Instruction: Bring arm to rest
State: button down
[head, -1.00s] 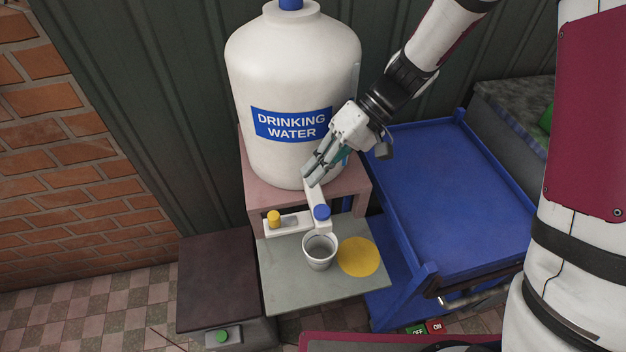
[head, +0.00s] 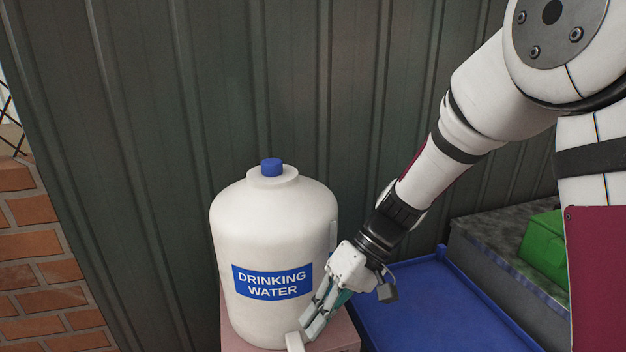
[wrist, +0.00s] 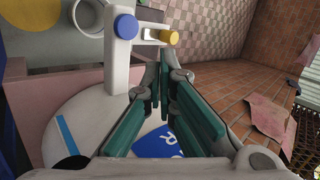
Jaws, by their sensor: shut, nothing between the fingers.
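My gripper (head: 312,322) is shut and empty. In the head view it is at the lower right side of the white water jug (head: 272,225), which has a blue cap and a "DRINKING WATER" label. Its fingertips are close to the white tap arm (head: 294,341); I cannot tell whether they touch it. In the wrist view the shut teal finger pads (wrist: 160,95) lie over the jug's white surface (wrist: 75,130), with the white tap fitting (wrist: 121,60) just beyond.
A blue cart (head: 425,300) stands right of the jug. A green box (head: 546,240) sits on a grey block (head: 505,262). A corrugated wall (head: 300,90) is behind.

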jog(key=s+d+r+m+t+h, duration=0.2)
jog(key=s+d+r, duration=0.4)
jog(key=d, duration=0.3)
jog(key=s+d+r+m+t+h, duration=0.3)
jog(key=s+d+r+t+h, duration=0.2)
jog(key=s+d, duration=0.4)
notch_tip(320, 180, up, 2)
jog(key=shift+s+d+r+m+t, duration=0.2)
jog(key=shift+d+r+m+t, duration=0.1)
jog(key=shift+d+t, duration=0.25)
